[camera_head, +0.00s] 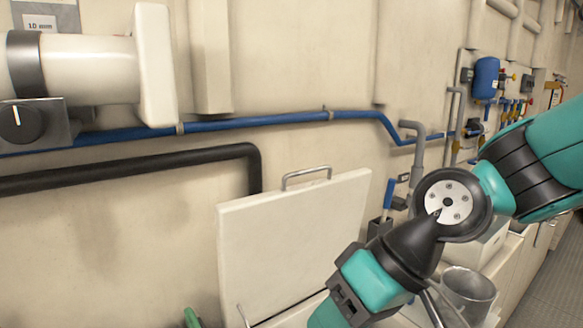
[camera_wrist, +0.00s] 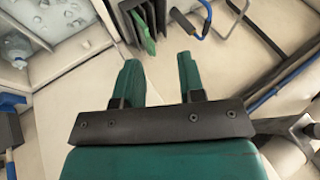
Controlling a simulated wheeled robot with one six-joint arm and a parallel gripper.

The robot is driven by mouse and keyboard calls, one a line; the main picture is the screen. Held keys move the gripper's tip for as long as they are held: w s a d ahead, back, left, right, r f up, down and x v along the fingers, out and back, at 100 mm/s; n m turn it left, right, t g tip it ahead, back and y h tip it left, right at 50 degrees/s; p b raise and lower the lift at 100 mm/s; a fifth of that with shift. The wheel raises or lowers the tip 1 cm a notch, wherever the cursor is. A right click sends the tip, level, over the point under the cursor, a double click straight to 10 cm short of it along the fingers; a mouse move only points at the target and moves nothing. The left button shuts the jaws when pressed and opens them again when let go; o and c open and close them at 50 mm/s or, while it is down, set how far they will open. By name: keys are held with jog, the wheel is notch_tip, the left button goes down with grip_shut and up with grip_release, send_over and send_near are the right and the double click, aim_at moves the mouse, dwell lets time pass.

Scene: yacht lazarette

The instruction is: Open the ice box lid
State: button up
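The ice box lid (camera_head: 290,240) is a pale cream panel. In the head view it stands raised and tilted back near the wall, with a metal bar handle (camera_head: 306,172) along its upper edge. A thin metal rod shows at its lower left. My gripper (camera_wrist: 158,65) is open in the wrist view, its two green fingers apart with nothing between them. In the head view my wrist hangs in front of the lid's lower right, and the fingertips are out of frame. In the wrist view, an open white-walled compartment at the upper left holds clear ice-like lumps (camera_wrist: 15,48).
A blue pipe (camera_head: 258,122) and a black pipe (camera_head: 130,168) run along the wall. A metal cup-like container (camera_head: 468,288) stands right of my wrist. Green plates in a dark holder (camera_wrist: 142,28) lie beyond the fingers in the wrist view.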

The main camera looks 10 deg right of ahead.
jog(key=w+r+m+t+y+p, duration=0.1)
jog(key=w+r+m+t+y, duration=0.3)
jog(key=w, duration=0.5)
jog(key=m+t+h+p, duration=0.35)
jog(key=m+t, duration=0.65)
jog(key=m, duration=0.5)
send_near(311, 172)
jog(key=shift+n+h, duration=0.3)
jog(key=shift+h, duration=0.15)
jog(key=p+x, duration=0.9)
jog(key=shift+w+a+r, duration=0.2)
jog(key=shift+a+r, duration=0.1)
jog(key=shift+a, duration=0.05)
jog(key=shift+w+a+f+p, duration=0.15)
jog(key=shift+w+p, duration=0.15)
jog(key=shift+w, duration=0.1)
jog(key=shift+c, duration=0.2)
grip_shut()
